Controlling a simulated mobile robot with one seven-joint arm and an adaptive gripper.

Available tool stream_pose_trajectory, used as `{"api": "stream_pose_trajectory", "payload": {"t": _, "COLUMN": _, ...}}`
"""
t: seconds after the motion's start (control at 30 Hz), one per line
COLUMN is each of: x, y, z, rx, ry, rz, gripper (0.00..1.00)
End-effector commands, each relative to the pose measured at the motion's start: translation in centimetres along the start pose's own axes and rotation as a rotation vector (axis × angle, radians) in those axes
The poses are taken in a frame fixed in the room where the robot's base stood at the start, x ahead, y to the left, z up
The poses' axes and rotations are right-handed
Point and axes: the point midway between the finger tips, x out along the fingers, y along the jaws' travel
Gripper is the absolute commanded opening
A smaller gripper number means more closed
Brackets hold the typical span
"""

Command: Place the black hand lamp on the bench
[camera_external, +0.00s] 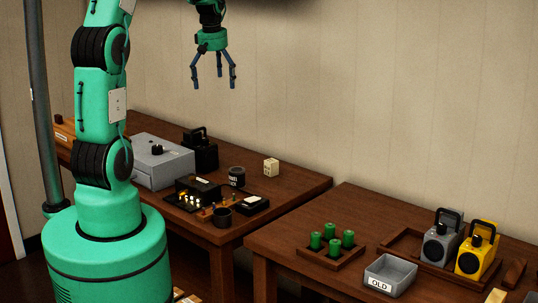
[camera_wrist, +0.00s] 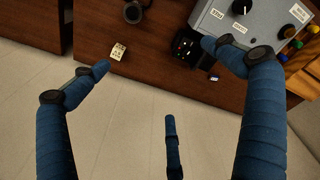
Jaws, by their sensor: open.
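The black hand lamp (camera_external: 203,156), a boxy body with a top handle, stands upright at the back of the left wooden table (camera_external: 290,184), beside a grey box. A black object beside the grey box in the wrist view (camera_wrist: 185,48) looks like the same lamp, partly cut off by a finger. My gripper (camera_external: 213,84) has blue fingers spread open and empty, high above the left table. Its fingers also frame the wrist view (camera_wrist: 160,80), with nothing between them. Which table is the bench I cannot tell.
The grey box (camera_external: 160,168) has a black knob. A dark cup (camera_external: 237,176), a cream block (camera_external: 271,167) and small parts stand nearby. The right table (camera_external: 270,241) holds green cylinders (camera_external: 332,246), a grey bin marked OLD (camera_external: 388,273), and grey (camera_external: 440,243) and yellow (camera_external: 476,257) lamps.

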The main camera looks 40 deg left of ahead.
Motion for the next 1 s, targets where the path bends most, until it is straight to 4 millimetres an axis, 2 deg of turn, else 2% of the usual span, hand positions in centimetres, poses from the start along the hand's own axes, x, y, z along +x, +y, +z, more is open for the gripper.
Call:
{"api": "stream_pose_trajectory", "payload": {"t": 0.03, "x": -1.6, "y": 0.0, "z": 1.5, "rx": 0.039, "ry": 0.011, "rz": 0.013, "gripper": 1.00}}
{"api": "stream_pose_trajectory", "payload": {"t": 0.2, "x": -5.7, "y": -0.8, "z": 6.1, "rx": 0.172, "ry": 0.038, "rz": 0.045, "gripper": 1.00}}
{"api": "stream_pose_trajectory", "payload": {"t": 0.5, "x": -11.4, "y": -3.5, "z": 14.4, "rx": 0.409, "ry": 0.091, "rz": 0.101, "gripper": 1.00}}
{"api": "stream_pose_trajectory", "payload": {"t": 0.8, "x": -15.2, "y": -7.7, "z": 22.1, "rx": 0.643, "ry": 0.152, "rz": 0.155, "gripper": 1.00}}
{"api": "stream_pose_trajectory", "payload": {"t": 1.0, "x": -16.4, "y": -11.0, "z": 26.8, "rx": 0.798, "ry": 0.197, "rz": 0.189, "gripper": 1.00}}
